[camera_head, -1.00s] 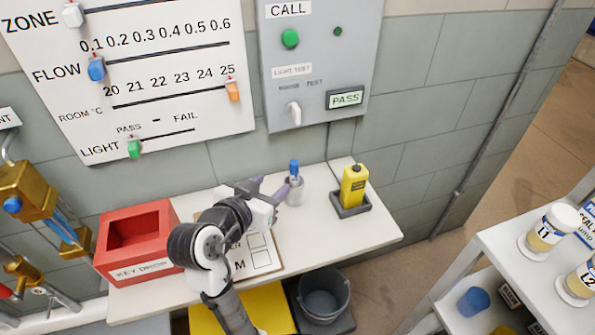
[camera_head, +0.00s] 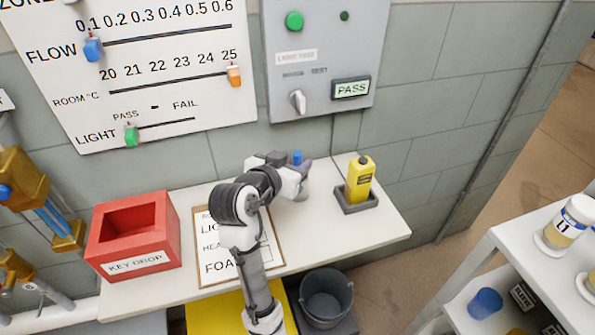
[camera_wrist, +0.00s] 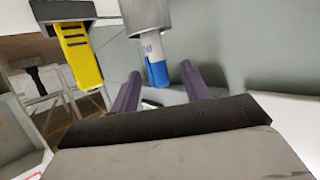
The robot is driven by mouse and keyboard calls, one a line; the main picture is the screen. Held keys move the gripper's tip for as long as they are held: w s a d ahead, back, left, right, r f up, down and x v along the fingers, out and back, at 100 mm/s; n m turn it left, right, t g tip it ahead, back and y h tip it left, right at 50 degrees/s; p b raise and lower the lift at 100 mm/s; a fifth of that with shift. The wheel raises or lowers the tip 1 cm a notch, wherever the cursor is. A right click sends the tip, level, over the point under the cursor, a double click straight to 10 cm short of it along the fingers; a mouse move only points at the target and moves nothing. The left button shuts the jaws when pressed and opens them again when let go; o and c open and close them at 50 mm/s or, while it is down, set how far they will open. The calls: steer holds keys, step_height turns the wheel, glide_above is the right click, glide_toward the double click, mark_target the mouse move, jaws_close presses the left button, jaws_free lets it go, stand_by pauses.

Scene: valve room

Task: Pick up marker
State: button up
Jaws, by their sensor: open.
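The marker has a blue cap (camera_head: 297,157) that shows above my gripper in the head view. In the wrist view the marker (camera_wrist: 157,72) appears upside down, its white body running into a grey cylindrical holder (camera_wrist: 146,17). My gripper (camera_wrist: 161,74) is open, with one purple finger on each side of the capped end. I cannot tell whether either finger touches it. In the head view my gripper (camera_head: 302,172) hides the holder and most of the marker.
A yellow device (camera_head: 359,180) stands in a dark base just right of my gripper. A clipboard (camera_head: 277,255) lies under my arm, with a red key drop box (camera_head: 165,225) to its left. The wall panel (camera_head: 320,60) rises behind the shelf (camera_head: 390,222).

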steer(key=p+x, duration=0.1)
steer(key=x, duration=0.3)
steer(key=shift+w+d, duration=0.15)
jaws_close()
